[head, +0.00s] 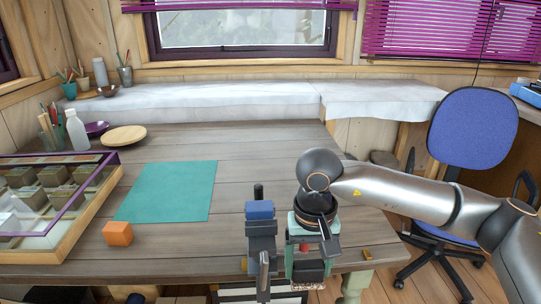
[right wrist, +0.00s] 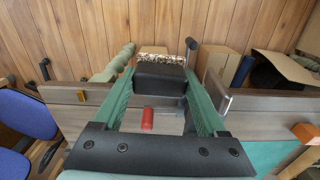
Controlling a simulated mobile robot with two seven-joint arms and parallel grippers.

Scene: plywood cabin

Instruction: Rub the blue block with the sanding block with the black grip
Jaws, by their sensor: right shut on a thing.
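The blue block (head: 260,209) sits at the top of a grey vise (head: 262,232) at the table's front edge. My right gripper (head: 308,268) is just right of the vise, over the front edge. It is shut on the sanding block (head: 308,281). In the right wrist view, its black grip (right wrist: 160,80) lies between the green fingers, with the speckled abrasive part (right wrist: 160,57) beyond it. The sanding block is apart from the blue block and appears lower. The blue block cannot be made out in the right wrist view. My left gripper is not in view.
An orange cube (head: 117,233) and a teal mat (head: 170,190) lie left of the vise. A divided case (head: 105,200) stands at the far left. A blue chair (head: 473,130) is at the right. The middle tabletop is mostly clear.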

